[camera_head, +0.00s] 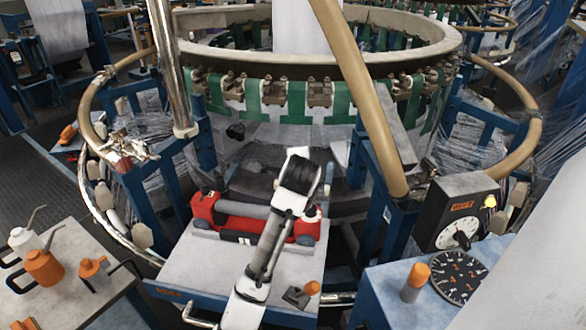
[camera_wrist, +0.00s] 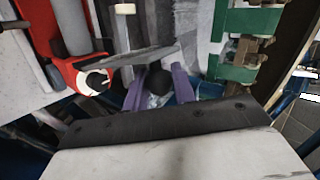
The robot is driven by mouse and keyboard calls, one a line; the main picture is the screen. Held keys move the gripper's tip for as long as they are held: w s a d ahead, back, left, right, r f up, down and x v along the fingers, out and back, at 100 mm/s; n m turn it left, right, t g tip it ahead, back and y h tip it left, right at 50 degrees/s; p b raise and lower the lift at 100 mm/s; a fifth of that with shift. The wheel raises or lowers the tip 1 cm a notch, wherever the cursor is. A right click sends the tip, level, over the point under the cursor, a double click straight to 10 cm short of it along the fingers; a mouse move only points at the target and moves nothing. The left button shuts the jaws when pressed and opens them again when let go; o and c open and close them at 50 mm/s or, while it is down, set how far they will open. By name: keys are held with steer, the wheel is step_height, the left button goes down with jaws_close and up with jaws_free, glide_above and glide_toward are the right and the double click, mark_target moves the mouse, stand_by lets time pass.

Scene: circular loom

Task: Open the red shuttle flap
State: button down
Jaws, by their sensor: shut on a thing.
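The red shuttle (camera_head: 225,219) lies on a light grey platform (camera_head: 210,262), with a grey roll (camera_head: 243,209) along it. My arm crosses in front of its right part. In the wrist view, the shuttle's red end (camera_wrist: 68,70) is at upper left, with a black-and-white round fitting (camera_wrist: 95,80). A thin grey flap-like plate (camera_wrist: 142,57) reaches right from that end towards my gripper. My gripper (camera_wrist: 160,88) has purple fingers on either side of a black round knob (camera_wrist: 160,80) and is shut on it. Whether knob and plate join is unclear. My fingers are hidden in the head view.
The loom ring (camera_head: 285,58) with green straps stands behind the shuttle. A tan pole (camera_head: 362,95) slants down at right. A control box (camera_head: 455,215) and a blue table with a dial (camera_head: 458,277) are at right. Orange bottles (camera_head: 44,268) stand on a table at left.

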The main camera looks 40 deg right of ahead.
steer(key=shift+s+d, duration=0.25)
steer(key=shift+s, duration=0.1)
steer(key=c, duration=1.5)
jaws_free()
steer(key=shift+o, duration=0.2)
steer(key=shift+s+a+r, duration=0.1)
steer(key=shift+a+r, duration=0.05)
steer(key=shift+a, duration=0.05)
steer(key=b+v, duration=0.2)
steer(key=v, duration=1.1)
steer(key=shift+r, duration=0.1)
steer(key=shift+c, duration=0.3)
